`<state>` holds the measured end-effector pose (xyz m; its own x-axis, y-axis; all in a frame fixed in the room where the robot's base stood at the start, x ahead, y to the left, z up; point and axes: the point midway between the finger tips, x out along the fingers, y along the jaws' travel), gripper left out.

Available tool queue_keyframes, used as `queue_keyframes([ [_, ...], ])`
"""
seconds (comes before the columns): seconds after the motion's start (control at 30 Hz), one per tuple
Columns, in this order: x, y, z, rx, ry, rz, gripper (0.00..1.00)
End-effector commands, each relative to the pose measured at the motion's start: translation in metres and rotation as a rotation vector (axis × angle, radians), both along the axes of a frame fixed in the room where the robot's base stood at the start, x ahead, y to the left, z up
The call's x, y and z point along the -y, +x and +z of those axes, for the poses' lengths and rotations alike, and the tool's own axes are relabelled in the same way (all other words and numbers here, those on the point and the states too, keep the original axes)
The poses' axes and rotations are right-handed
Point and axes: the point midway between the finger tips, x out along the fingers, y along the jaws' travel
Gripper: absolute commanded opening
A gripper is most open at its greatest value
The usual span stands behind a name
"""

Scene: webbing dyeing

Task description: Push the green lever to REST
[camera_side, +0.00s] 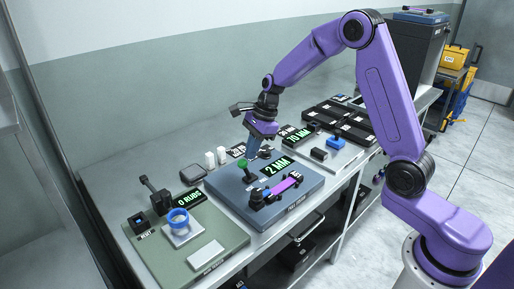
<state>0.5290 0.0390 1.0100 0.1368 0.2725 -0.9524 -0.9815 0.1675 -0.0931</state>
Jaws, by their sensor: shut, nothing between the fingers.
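The green lever (243,163) shows as a small green knob near the back left of a blue-grey panel (231,205) on the bench. My gripper (252,152) points down just above and to the right of the green knob. Its fingers are shut with nothing between them. I cannot tell from this view whether the fingers touch the knob. The lever's shaft and the REST marking are too small to make out.
The panel carries a "2 MM" display (278,167) and a purple bar on black mounts (275,190). A green board (222,237) with a blue ring (178,218) lies to the left. White blocks (215,156) stand behind.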

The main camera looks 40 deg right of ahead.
Motion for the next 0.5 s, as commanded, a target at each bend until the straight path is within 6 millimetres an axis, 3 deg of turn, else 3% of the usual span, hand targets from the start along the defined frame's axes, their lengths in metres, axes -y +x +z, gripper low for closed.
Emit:
queue_keyframes([
  [0.5, -0.0102, -0.0001, -0.0009, -0.001, 0.003, -0.002, 0.0],
])
